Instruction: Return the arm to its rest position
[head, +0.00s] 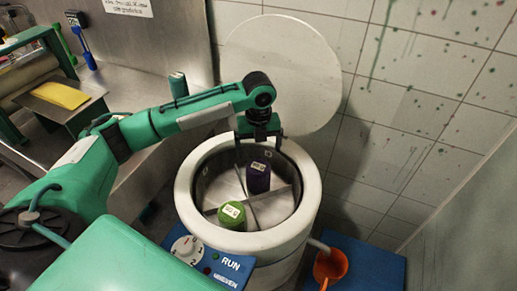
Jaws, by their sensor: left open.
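My left arm (190,113) reaches from the left, out over a round white drum (186,193). My left gripper (259,143) points down over the drum's far rim, with its fingers spread apart and nothing seen between them. Below it, a dark purple labelled item (258,181) stands in a back compartment of the drum. It appears apart from the fingers. A green labelled item (231,213) sits in the front left compartment. Dividers split the drum's inside into compartments. My right gripper is out of view.
A round pale lid (285,70) stands raised behind the drum, close to my gripper. A blue control box (215,262) with a dial and "RUN" is in front. An orange funnel-like vessel (330,266) is at the right.

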